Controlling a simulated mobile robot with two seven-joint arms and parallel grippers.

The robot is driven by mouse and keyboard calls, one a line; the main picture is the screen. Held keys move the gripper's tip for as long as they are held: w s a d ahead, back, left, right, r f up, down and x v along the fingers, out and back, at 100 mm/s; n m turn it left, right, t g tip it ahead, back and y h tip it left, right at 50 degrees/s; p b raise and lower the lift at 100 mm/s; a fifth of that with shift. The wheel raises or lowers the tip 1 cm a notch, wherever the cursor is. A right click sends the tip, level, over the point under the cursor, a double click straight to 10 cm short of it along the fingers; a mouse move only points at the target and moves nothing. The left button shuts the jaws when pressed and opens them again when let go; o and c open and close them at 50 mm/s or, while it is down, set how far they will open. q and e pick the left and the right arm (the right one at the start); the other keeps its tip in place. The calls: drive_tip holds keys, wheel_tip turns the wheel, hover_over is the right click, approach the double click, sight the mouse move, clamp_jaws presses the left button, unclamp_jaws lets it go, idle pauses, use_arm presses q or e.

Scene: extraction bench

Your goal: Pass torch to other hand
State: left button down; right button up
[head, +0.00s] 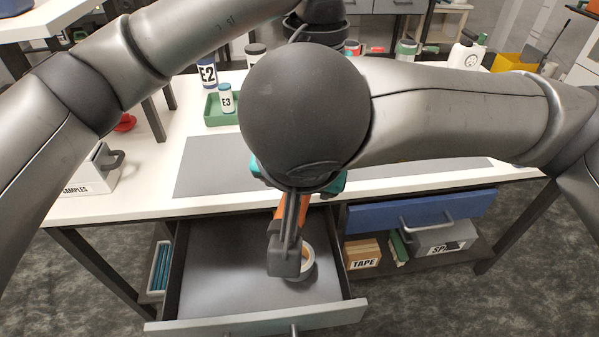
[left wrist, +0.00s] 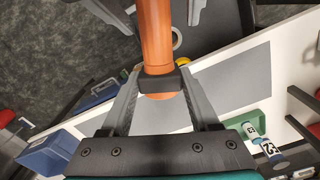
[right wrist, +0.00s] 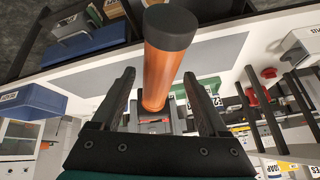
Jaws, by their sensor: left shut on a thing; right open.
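The torch is an orange cylinder with a black end cap. It shows partly in the head view (head: 281,207), behind dark gripper parts over the open drawer. In the left wrist view the torch (left wrist: 156,40) runs up between the fingers of my left gripper (left wrist: 162,82), which is shut on it at a dark band. In the right wrist view the torch (right wrist: 162,70) stands between the spread fingers of my right gripper (right wrist: 165,85). The right fingers are open, with gaps on both sides of it. My right arm hides much of both grippers in the head view.
An open grey drawer (head: 215,290) lies below the grippers, with a pale ring-shaped thing (head: 305,262) in it. A grey mat (head: 210,165) covers the bench middle. Bottle E3 (head: 227,100) stands in a green tray (head: 213,112). A blue drawer (head: 420,212) juts out at right.

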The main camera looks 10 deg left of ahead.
use_arm(q)
drive_tip(key=shift+d, duration=0.1)
use_arm(e)
clamp_jaws()
idle(0.3)
use_arm(q)
drive_tip(key=shift+c, duration=0.2)
unclamp_jaws()
drive_tip(key=shift+r, duration=0.1)
